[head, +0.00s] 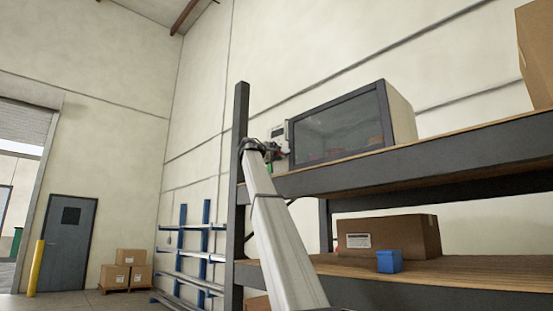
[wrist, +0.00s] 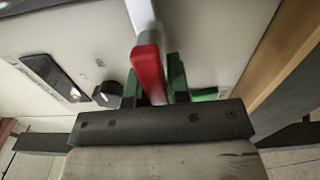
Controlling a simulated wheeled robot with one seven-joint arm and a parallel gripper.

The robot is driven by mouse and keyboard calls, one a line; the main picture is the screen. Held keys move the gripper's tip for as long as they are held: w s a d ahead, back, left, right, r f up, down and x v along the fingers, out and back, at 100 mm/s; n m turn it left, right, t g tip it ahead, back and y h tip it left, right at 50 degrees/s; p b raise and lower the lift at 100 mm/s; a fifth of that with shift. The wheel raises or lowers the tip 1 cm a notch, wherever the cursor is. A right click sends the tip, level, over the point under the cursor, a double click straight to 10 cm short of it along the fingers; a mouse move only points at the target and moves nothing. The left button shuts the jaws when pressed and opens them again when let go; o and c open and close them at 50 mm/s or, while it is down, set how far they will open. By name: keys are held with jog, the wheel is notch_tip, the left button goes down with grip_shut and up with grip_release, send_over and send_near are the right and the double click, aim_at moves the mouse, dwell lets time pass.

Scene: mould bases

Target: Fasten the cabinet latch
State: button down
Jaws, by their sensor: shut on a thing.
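The cabinet (head: 340,128) stands on the upper shelf in the head view, with a dark glass front framed in black. Its pale grey panel side (wrist: 218,45) fills much of the wrist view. A latch lever with a red grip (wrist: 149,70) and a pale metal arm sticks out from that side. My gripper (wrist: 153,82) is shut on the red grip, with one green finger on each side of it. In the head view my gripper (head: 274,152) is small, at the cabinet's left end. How the latch seats on the cabinet is hidden there.
A black knob (wrist: 107,93), a dark display (wrist: 54,76) and a green part (wrist: 204,94) lie close to the lever. The rack's dark post (head: 239,190) stands just left of my arm. A blue box (head: 389,261) and a carton (head: 405,236) sit on the lower shelf.

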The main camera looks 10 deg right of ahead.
jog(key=shift+r+m, duration=0.15)
jog(key=shift+m, duration=0.35)
jog(key=c, duration=1.1)
grip_release()
jog(key=v, duration=1.1)
jog(key=shift+d, duration=0.1)
